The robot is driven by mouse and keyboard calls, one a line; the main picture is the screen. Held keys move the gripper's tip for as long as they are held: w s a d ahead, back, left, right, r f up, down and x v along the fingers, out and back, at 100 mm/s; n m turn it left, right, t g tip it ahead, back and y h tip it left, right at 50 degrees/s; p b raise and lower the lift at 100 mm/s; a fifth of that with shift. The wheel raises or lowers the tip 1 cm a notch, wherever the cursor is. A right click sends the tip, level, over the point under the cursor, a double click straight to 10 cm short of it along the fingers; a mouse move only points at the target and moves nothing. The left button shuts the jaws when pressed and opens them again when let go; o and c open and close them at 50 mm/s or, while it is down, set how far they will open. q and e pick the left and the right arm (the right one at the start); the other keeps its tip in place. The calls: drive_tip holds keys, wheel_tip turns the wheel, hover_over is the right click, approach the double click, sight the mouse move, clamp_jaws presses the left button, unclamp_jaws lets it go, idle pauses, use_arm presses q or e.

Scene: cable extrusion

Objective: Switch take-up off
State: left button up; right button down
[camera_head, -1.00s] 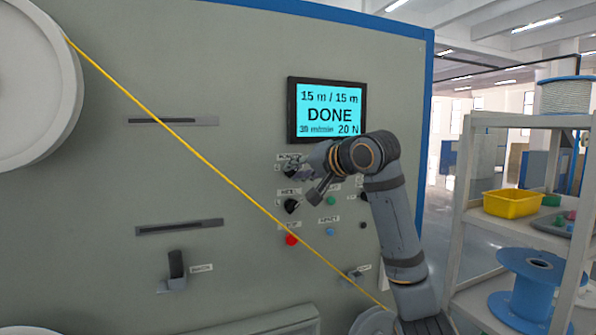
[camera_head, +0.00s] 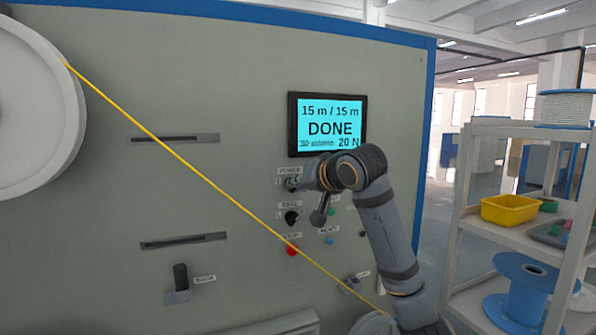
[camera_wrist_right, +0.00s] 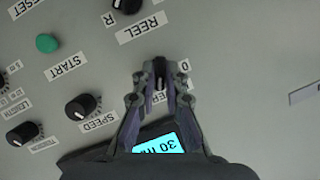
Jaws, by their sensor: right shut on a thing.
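The dark power knob (camera_head: 291,186) is on the grey machine panel, under the label POWER and below the screen. My right gripper (camera_head: 297,182) reaches it from the right. In the right wrist view the jaws of my right gripper (camera_wrist_right: 160,78) are shut on the power knob (camera_wrist_right: 160,72), with a 0 mark beside it and its label partly hidden. The reel knob (camera_head: 291,217) is just below; it also shows at the top of the wrist view (camera_wrist_right: 128,4). The screen (camera_head: 331,124) reads 15 m / 15 m, DONE, 20 N. My left gripper is not in view.
A red button (camera_head: 292,249), green start button (camera_wrist_right: 47,43) and speed knob (camera_wrist_right: 80,107) are close by. A yellow cable (camera_head: 180,155) runs diagonally across the panel from the white reel (camera_head: 35,110). A shelf (camera_head: 470,230) with a yellow bin (camera_head: 510,208) stands right.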

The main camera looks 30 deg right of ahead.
drive_tip(key=shift+a+n+g+h+p, duration=0.2)
drive_tip(key=shift+n+h+p, duration=1.1)
drive_tip(key=shift+p, duration=1.45)
drive_tip(key=shift+a+n+g+h+p, duration=0.15)
drive_tip(key=shift+n+h+p, duration=0.7)
drive_tip(key=shift+n+p, duration=1.45)
drive_tip(key=shift+a+n+g+h+p, duration=0.2)
drive_tip(key=shift+n+h+p, duration=0.9)
drive_tip(key=shift+p, duration=2.1)
drive_tip(key=shift+d, duration=0.1)
drive_tip(key=c, duration=1.4)
unclamp_jaws()
